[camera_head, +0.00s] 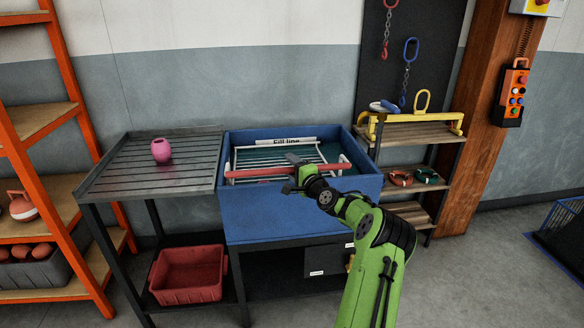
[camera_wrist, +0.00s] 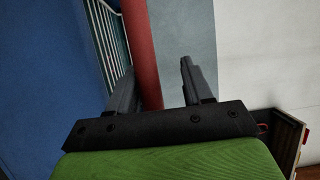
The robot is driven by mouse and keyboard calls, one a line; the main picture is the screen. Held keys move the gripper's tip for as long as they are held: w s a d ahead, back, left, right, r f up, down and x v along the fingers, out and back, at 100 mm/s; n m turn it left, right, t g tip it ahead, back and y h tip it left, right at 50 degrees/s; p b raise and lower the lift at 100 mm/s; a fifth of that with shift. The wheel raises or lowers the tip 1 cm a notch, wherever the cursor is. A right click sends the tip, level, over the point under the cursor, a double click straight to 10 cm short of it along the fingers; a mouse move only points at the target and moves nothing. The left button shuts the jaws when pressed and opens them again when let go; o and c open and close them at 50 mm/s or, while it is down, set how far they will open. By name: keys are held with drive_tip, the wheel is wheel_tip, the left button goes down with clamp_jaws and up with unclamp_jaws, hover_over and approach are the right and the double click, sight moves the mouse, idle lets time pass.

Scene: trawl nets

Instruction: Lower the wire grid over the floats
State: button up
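A white wire grid (camera_head: 262,157) with a long red bar (camera_head: 258,173) along its front edge is at the open top of the blue tank (camera_head: 290,215). I cannot tell its exact height against the rim. My gripper (camera_head: 296,162) is at the red bar, right of its middle. In the wrist view, my gripper (camera_wrist: 155,78) is open, and the red bar (camera_wrist: 140,45) runs between its fingers, nearer the left one, with a gap to the right one. Grid wires (camera_wrist: 108,35) show beside it. No floats can be made out under the grid. A pink float (camera_head: 161,151) stands on the slatted table.
The slatted metal table (camera_head: 120,177) adjoins the tank's left side. A wooden rack (camera_head: 410,133) with a yellow frame (camera_head: 380,126) stands at right. A red crate (camera_head: 188,274) sits below the table. Orange shelving (camera_head: 75,195) at left holds orange floats (camera_head: 23,207).

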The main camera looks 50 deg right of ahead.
drive_tip(key=shift+r, duration=0.1)
drive_tip(key=p+v, duration=0.1)
drive_tip(key=v, duration=1.4)
drive_tip(key=shift+s+a+p, duration=0.15)
drive_tip(key=shift+s+p, duration=0.2)
drive_tip(key=shift+p, duration=0.05)
